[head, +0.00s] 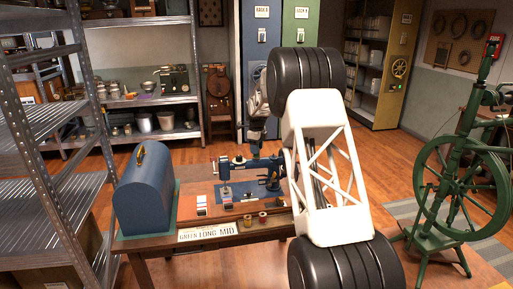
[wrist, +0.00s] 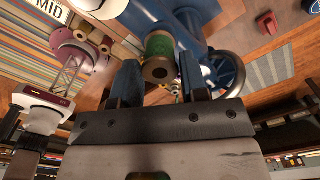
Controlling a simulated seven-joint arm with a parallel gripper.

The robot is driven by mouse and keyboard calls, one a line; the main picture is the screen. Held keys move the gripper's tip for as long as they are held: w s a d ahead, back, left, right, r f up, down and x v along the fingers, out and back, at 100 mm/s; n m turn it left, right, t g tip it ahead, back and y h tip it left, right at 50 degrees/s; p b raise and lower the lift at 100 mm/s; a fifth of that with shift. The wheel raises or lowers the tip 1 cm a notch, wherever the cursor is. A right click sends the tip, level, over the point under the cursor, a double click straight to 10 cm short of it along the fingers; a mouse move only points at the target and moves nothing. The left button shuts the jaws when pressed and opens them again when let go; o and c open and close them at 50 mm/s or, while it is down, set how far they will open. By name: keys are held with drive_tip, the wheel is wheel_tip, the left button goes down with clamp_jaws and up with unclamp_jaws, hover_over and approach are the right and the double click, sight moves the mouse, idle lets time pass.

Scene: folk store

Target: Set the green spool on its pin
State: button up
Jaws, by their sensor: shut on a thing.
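The green spool (wrist: 160,46) shows in the wrist view with its brown end toward the camera. It sits between the two fingertips of my gripper (wrist: 160,70), which is shut on it. A blue sewing machine (wrist: 188,40) is close behind the spool. In the head view the machine (head: 250,165) stands on the wooden table, and my gripper is just above it, partly lost against it and my arm. I cannot make out the spool in the head view. I cannot clearly see the pin or whether the spool touches it.
Loose spools (head: 262,217) stand at the table's front edge, beside a card (head: 207,232) reading "GREEN LONG MID". A blue domed case (head: 146,190) is at the table's left end. Metal shelving (head: 50,140) is at left, a green spinning wheel (head: 460,185) at right.

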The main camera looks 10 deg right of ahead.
idle(0.3)
drive_tip(key=o, duration=0.8)
drive_tip(key=shift+r, duration=0.1)
wheel_tip(320, 180, up, 8)
drive_tip(key=shift+f, duration=0.25)
drive_tip(key=shift+s+r, duration=0.1)
idle(0.7)
